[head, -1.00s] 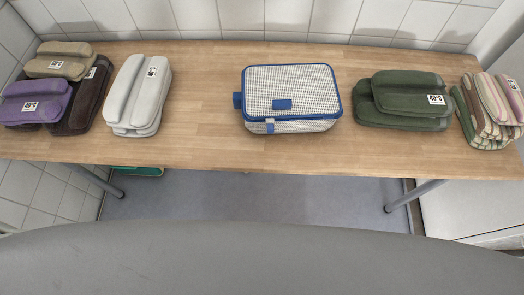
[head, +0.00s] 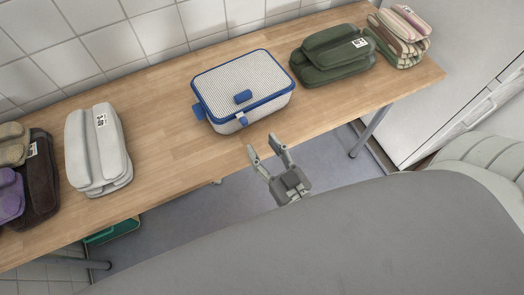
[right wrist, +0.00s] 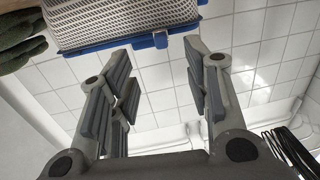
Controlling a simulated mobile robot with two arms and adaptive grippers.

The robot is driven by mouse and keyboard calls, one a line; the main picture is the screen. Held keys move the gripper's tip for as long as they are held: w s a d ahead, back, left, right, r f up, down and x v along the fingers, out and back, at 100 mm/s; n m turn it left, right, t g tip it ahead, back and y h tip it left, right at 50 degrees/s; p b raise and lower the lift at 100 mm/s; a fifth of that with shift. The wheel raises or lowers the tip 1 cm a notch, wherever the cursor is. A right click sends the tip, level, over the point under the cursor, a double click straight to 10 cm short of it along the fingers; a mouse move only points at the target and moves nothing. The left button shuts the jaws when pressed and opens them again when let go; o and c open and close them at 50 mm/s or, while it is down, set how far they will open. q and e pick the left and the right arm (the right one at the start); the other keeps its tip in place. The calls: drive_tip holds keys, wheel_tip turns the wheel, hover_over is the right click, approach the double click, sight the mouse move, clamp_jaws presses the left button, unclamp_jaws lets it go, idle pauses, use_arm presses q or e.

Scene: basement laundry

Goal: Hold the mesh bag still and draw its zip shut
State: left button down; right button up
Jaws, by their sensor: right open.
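The mesh bag (head: 245,86) is a white mesh box with blue edging, standing on the wooden table near its front edge. A blue tab (head: 199,111) sticks out at its left end, a blue patch (head: 243,97) is on top, and a small blue tab (head: 241,118) hangs at the front. I cannot tell which of these is the zip pull. My right gripper (head: 264,146) is open and empty, in front of the table edge, apart from the bag. In the right wrist view the bag (right wrist: 130,20) shows beyond the open fingers (right wrist: 158,50). My left gripper is not in view.
A folded white stack (head: 97,145) lies left of the bag, with brown and purple stacks (head: 38,185) further left. Green folded cloth (head: 333,60) and a striped stack (head: 402,38) lie to the right. Table (head: 160,130) is clear between the white stack and bag.

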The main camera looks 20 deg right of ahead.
sight(246, 125)
drive_tip(key=w, duration=0.3)
drive_tip(key=w+a, duration=0.1)
drive_tip(key=w, duration=0.3)
drive_tip(key=w+p, duration=0.1)
drive_tip(key=w, duration=0.2)
drive_tip(key=shift+w+a, duration=0.2)
drive_tip(key=shift+a, duration=0.05)
drive_tip(key=shift+c, duration=0.4)
clamp_jaws()
idle(0.4)
